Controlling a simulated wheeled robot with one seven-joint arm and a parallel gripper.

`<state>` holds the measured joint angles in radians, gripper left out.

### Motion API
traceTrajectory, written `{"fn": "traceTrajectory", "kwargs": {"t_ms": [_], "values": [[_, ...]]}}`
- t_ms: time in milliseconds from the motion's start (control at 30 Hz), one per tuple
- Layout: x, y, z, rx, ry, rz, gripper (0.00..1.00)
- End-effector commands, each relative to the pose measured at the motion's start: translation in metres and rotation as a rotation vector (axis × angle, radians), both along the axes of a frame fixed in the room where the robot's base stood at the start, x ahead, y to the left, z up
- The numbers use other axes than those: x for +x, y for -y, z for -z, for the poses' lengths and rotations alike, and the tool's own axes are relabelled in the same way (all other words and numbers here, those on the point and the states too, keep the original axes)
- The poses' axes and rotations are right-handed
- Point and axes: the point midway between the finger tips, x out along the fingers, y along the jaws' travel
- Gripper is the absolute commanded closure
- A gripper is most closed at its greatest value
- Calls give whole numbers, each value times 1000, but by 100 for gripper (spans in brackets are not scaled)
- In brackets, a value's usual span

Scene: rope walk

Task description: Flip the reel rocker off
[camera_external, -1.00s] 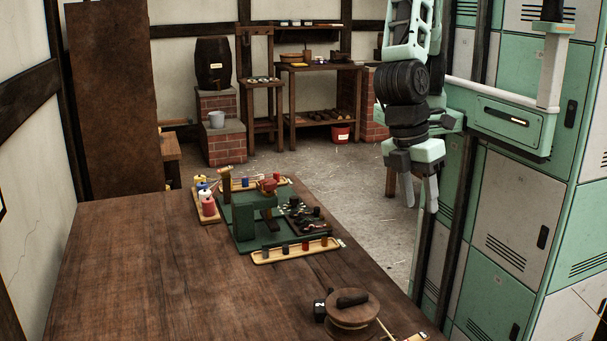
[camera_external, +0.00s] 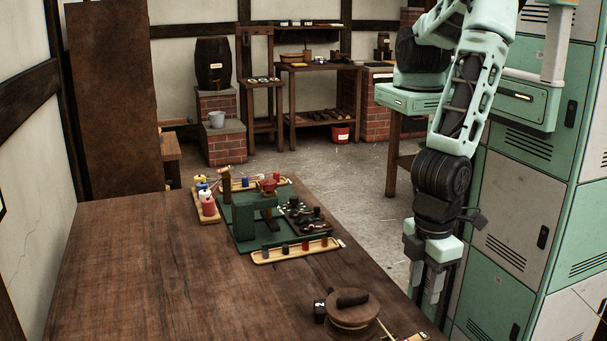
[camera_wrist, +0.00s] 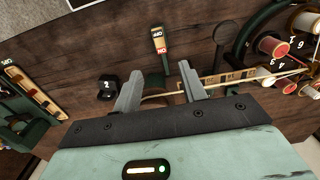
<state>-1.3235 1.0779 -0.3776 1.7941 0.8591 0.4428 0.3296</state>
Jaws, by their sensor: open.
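The reel rocker (camera_wrist: 159,42) shows in the wrist view near the top middle. It is a small plate with a pale OFF half above a red ON half, both words upside down. A dark stem is below it. Which way it is tipped I cannot tell. My gripper (camera_wrist: 158,84) is open, with its fingers apart and below the rocker in the picture, not touching it. In the external view my gripper (camera_external: 427,287) hangs, fingers down, by the right edge of the table. I cannot make out the rocker there.
A wooden drum with a black handle (camera_external: 352,301) and a black block marked 2 (camera_external: 319,311) are on the table's near right. A reel frame with several spools (camera_wrist: 272,45) is right in the wrist view. A green fixture with trays (camera_external: 243,222) stands farther back. The table's left is clear.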

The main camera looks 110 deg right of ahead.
Motion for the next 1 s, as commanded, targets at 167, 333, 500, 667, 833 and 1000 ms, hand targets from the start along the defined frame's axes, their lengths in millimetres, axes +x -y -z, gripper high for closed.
{"fn": "traceTrajectory", "kwargs": {"t_ms": [167, 333, 500, 667, 833, 1000], "values": [[0, 0, 39, -1, -1, 0, 58], [0, 0, 68, -1, 0, 0, 58], [0, 0, 96, -1, -1, 0, 58], [0, 0, 114, 0, 0, 0, 58], [0, 0, 124, 0, 0, 0, 58], [0, 0, 125, 0, 0, 0, 58]]}}
